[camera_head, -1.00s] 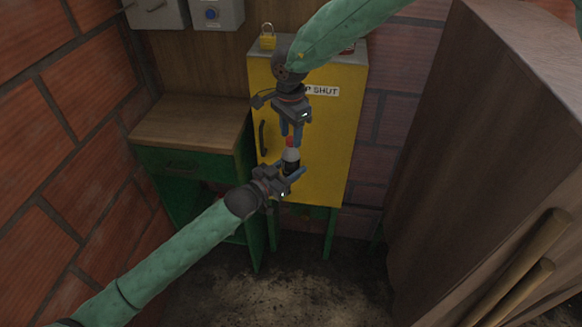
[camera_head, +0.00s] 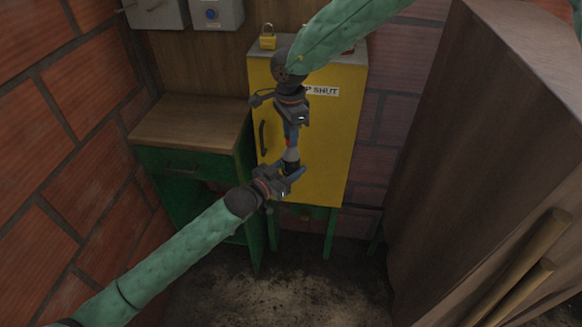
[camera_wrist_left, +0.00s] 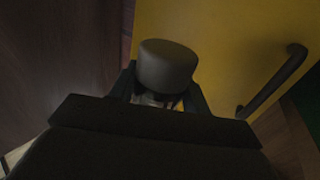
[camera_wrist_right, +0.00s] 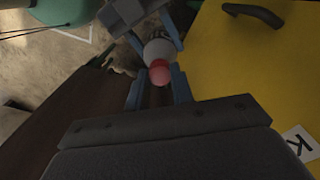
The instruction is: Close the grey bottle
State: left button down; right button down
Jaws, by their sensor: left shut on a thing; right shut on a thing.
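The grey bottle (camera_head: 291,155) is upright in front of the yellow cabinet; it also shows in the right wrist view (camera_wrist_right: 156,51). My left gripper (camera_head: 291,171) is shut on its lower part, and its dark end shows in the left wrist view (camera_wrist_left: 167,65). A red cap (camera_wrist_right: 159,74) is at the bottle's top, between the fingers of my right gripper (camera_wrist_right: 160,88). My right gripper points down from above and is shut on the cap, which its fingers mostly hide in the head view. I cannot tell how tightly the cap sits.
The yellow cabinet (camera_head: 325,150) with a dark handle stands close behind both grippers. A green desk with a wooden top (camera_head: 190,122) is to its left. A large brown wooden cabinet (camera_head: 470,130) fills the right. The floor in front (camera_head: 290,285) is clear.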

jog(key=m, duration=0.6)
jog(key=c, duration=1.1)
grip_release()
notch_tip(320, 180, up, 12)
